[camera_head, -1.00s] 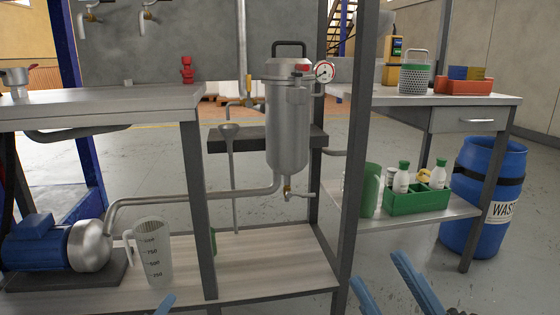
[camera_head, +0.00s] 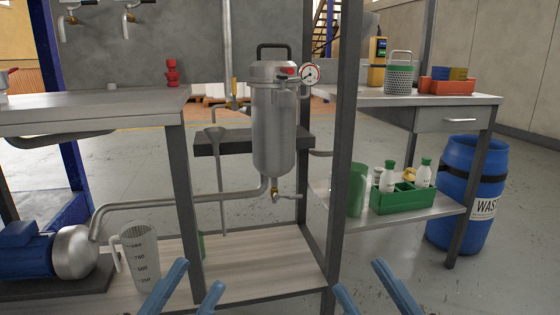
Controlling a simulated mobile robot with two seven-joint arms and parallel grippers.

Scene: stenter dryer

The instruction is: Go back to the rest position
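My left gripper (camera_head: 194,290) shows at the bottom of the head view, left of centre. Its two blue fingers are apart with nothing between them. My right gripper (camera_head: 369,287) shows at the bottom, right of centre, also with its fingers apart and empty. Both are in front of the bench's lower shelf (camera_head: 250,265) and hold nothing that I can see. The rest of both arms is out of view.
A clear measuring jug (camera_head: 142,258) stands on the lower shelf near my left gripper, beside the blue pump (camera_head: 45,252). A steel filter housing (camera_head: 274,130) stands behind. A green crate with bottles (camera_head: 405,197) and a blue waste drum (camera_head: 465,200) are at right.

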